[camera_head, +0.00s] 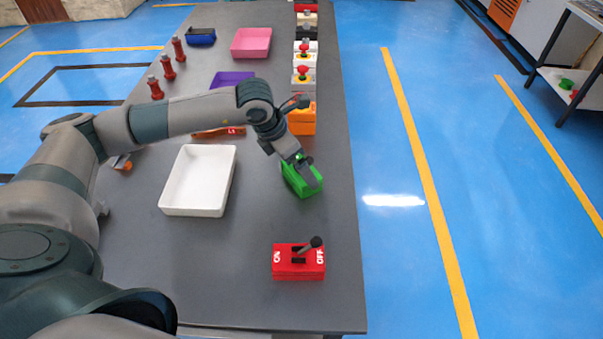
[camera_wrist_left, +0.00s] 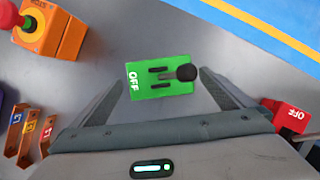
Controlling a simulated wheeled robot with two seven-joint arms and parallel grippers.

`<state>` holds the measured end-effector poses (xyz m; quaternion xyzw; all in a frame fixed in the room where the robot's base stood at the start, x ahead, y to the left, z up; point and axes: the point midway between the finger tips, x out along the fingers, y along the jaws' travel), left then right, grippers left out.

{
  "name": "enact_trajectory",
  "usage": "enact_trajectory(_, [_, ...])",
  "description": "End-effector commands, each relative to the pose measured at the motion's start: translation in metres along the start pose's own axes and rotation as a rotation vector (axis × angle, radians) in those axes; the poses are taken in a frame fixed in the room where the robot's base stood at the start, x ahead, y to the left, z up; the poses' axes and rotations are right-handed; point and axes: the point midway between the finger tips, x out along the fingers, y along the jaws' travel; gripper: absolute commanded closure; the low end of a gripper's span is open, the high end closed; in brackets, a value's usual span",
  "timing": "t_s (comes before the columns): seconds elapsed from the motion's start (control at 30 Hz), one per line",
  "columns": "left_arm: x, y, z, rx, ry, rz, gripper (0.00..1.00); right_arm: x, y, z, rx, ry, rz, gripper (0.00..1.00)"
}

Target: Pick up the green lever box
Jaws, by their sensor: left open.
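The green lever box (camera_head: 301,180) sits on the grey table near its right edge, partly hidden by my left gripper (camera_head: 307,174). In the left wrist view the green lever box (camera_wrist_left: 160,78) shows its black lever knob and the word OFF. My left gripper (camera_wrist_left: 160,95) is open, with its two fingers spread on either side of the box. The box appears just beyond the fingertips, and I see no contact. My right gripper is not in either view.
A red lever box (camera_head: 298,262) stands nearer on the table. A white tray (camera_head: 198,181) lies to the left of the green box. An orange box (camera_head: 302,121) and several button boxes line the right edge behind it. The front middle of the table is clear.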

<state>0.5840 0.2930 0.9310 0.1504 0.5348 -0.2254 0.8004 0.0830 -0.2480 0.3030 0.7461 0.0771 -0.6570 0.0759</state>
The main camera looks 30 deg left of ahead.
Motion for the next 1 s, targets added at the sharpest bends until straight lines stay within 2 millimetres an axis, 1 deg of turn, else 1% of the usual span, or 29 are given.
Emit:
enact_trajectory(0.03, [0.002,0.000,0.000,0.000,0.001,-0.001,0.00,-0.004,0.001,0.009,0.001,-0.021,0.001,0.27])
enact_trajectory(0.1, [0.010,-0.001,0.000,-0.001,0.003,-0.003,0.00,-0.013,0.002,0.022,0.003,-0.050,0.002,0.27])
enact_trajectory(0.2, [0.025,0.000,-0.001,-0.002,0.002,-0.002,0.00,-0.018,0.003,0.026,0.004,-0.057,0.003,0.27])
enact_trajectory(0.3, [0.035,0.000,-0.002,-0.001,0.001,-0.001,0.00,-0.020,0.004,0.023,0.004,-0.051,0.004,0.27])
enact_trajectory(0.4, [0.039,0.000,-0.002,-0.001,0.001,0.000,0.00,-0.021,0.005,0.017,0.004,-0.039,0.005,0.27])
enact_trajectory(0.57, [0.040,0.000,-0.003,0.000,0.000,0.000,0.00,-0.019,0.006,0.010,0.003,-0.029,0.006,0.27])
enact_trajectory(0.87, [0.040,0.000,-0.003,0.000,0.000,0.000,0.00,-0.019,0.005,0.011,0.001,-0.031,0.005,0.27])
enact_trajectory(0.9, [0.040,0.000,-0.003,0.000,0.000,0.000,0.10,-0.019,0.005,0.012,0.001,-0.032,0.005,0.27])
enact_trajectory(0.97, [0.040,0.000,-0.003,-0.001,0.000,0.000,0.24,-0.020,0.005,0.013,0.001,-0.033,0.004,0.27])
enact_trajectory(1.0, [0.040,0.000,-0.002,0.000,0.000,0.000,0.33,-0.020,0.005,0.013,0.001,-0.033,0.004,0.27])
